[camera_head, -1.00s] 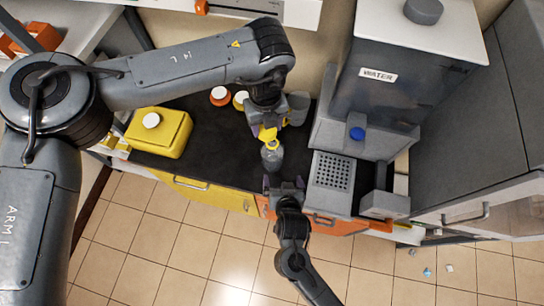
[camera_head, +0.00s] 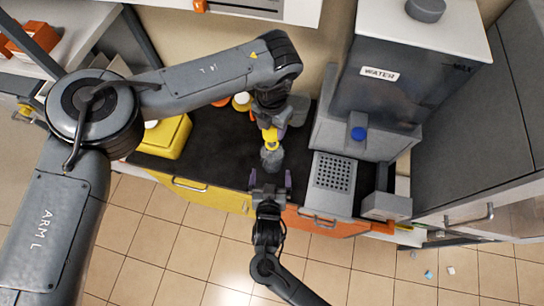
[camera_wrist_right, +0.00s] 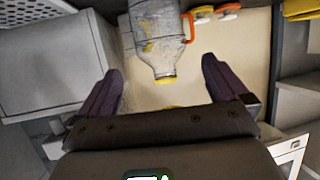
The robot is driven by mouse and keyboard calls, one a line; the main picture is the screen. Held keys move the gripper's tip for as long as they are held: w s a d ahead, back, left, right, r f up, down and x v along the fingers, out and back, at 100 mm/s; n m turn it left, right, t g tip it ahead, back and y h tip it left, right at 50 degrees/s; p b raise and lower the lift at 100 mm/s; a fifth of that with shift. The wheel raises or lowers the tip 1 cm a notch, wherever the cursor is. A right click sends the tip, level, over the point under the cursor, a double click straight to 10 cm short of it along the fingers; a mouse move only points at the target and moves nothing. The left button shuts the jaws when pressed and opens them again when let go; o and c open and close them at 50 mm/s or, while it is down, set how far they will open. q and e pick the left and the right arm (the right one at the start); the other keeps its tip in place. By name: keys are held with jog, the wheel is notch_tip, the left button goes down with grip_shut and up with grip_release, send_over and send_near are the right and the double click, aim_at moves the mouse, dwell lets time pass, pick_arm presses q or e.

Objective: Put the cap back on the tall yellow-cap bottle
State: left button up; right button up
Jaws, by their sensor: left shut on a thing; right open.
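The tall bottle (camera_head: 271,158) is grey and translucent and stands on the dark worktop in the head view. My left gripper (camera_head: 271,126) is above its neck, shut on the yellow cap (camera_head: 270,134). The cap lines up closely with the neck; I cannot tell whether they touch. My right gripper (camera_head: 270,184) is open on the near side of the bottle, fingers toward it. In the right wrist view the bottle (camera_wrist_right: 157,35) appears neck-down, with a yellow band at its neck, beyond and between the open fingers (camera_wrist_right: 165,85).
A yellow container (camera_head: 166,137) stands at the left, partly behind my left arm. A yellow-and-white lid (camera_head: 241,101) shows behind the bottle. A grey machine labelled WATER (camera_head: 372,90) and a perforated tray (camera_head: 333,173) stand right of it. Some dark worktop (camera_head: 215,145) at left is clear.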

aim_at(272, 152)
jog(key=x, duration=1.2)
jog(key=shift+a, duration=0.1)
jog(key=shift+c, duration=0.5)
jog(key=c, duration=1)
pick_arm(q)
jog(key=shift+w+f, duration=0.1)
jog(key=shift+f, duration=2.4)
pick_arm(e)
jog(key=shift+c, duration=0.2)
pick_arm(q)
jog(key=shift+f, duration=0.1)
jog(key=shift+d+f, duration=0.1)
jog(key=shift+f, duration=0.7)
jog(key=shift+f, duration=0.5)
